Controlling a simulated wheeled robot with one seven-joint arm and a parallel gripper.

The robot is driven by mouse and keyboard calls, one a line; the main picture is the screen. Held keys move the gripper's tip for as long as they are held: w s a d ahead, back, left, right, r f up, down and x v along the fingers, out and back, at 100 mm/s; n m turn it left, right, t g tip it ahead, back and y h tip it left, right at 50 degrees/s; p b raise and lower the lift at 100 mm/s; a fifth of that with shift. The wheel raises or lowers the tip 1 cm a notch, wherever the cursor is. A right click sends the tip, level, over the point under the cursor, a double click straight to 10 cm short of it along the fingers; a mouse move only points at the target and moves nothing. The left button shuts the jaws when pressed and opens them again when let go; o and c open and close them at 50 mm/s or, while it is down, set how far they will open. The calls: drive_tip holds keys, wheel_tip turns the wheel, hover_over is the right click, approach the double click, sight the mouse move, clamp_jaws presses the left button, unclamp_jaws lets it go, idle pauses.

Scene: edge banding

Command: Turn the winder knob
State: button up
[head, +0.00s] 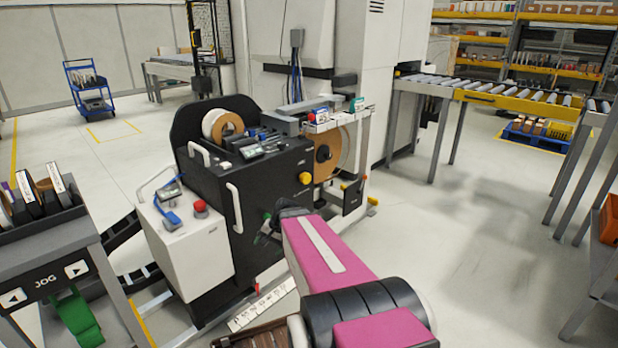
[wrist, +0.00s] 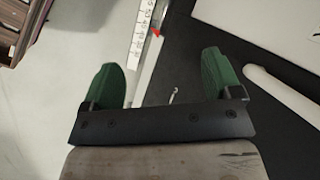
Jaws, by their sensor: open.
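A yellow round knob (head: 305,178) sits on the front face of the black winder machine (head: 275,190), below its top right corner. It is the only knob I can make out there, and it does not show in the wrist view. My gripper (head: 267,228) is beside the machine's lower front, below and left of the yellow knob, partly hidden by my own arm. In the wrist view my gripper (wrist: 162,68) has its two green fingers wide apart with nothing between them; floor and the machine's dark side lie beyond.
A white handle (head: 236,207) stands out from the machine's face; a white handle also shows in the wrist view (wrist: 280,92). A white box with a red button (head: 200,207) is at the left. A ruled white strip (head: 262,305) lies low down.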

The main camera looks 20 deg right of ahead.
drive_tip(key=w+d+m+t+y, duration=0.2)
drive_tip(key=w+d+m+y, duration=0.1)
drive_tip(key=w+d+m, duration=0.3)
drive_tip(key=m+t, duration=1.2)
drive_tip(key=m, duration=0.4)
approach(308, 178)
drive_tip(key=x, duration=1.1)
drive_tip(key=shift+a+f, duration=0.1)
drive_tip(key=shift+a, duration=0.05)
drive_tip(key=c, duration=0.9)
